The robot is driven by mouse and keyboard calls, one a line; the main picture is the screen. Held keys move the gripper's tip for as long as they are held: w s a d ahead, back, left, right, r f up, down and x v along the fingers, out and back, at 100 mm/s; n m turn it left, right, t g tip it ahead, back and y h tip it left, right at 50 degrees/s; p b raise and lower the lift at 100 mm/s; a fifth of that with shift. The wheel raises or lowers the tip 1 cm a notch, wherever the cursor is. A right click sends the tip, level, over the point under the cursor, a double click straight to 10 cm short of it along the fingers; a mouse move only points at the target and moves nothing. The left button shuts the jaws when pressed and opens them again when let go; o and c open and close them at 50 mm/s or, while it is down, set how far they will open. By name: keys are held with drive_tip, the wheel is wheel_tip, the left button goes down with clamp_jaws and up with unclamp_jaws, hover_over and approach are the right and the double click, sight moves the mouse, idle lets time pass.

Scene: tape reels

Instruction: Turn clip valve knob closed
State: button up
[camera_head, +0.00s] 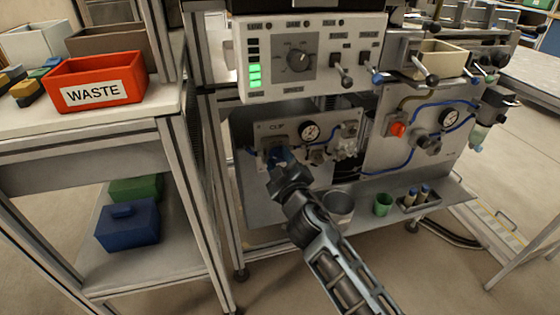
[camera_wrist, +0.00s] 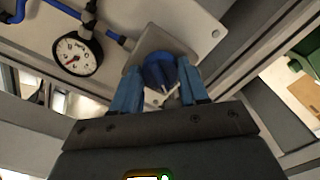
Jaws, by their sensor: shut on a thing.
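The clip valve knob is a round blue knob (camera_wrist: 160,72) on a light square plate, seen in the wrist view between my fingertips. In the head view the panel marked CLIP (camera_head: 268,130) carries it, and my gripper (camera_head: 280,160) mostly hides it. My gripper also shows in the wrist view (camera_wrist: 157,90), with its two blue fingers on either side of the knob, shut on it. A pale pointer or slot shows on the knob's near side. A round pressure gauge (camera_head: 309,132) sits right of the knob in the head view; it shows in the wrist view (camera_wrist: 78,54) too.
A control box (camera_head: 310,58) with a dial and green lights hangs above the panel. A second panel with a red knob (camera_head: 398,129) is to the right. A metal cup (camera_head: 338,206) and green cup (camera_head: 383,204) stand below. A red WASTE bin (camera_head: 96,80) is left.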

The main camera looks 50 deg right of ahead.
drive_tip(key=n+p, duration=0.1)
drive_tip(key=n, duration=0.6)
idle(0.6)
drive_tip(key=shift+a, duration=0.1)
drive_tip(key=o, duration=1.1)
drive_tip(key=shift+c, duration=0.2)
drive_tip(key=b+v, duration=0.1)
drive_tip(key=v, duration=0.6)
drive_tip(key=shift+s+a, duration=0.2)
drive_tip(key=shift+s, duration=0.15)
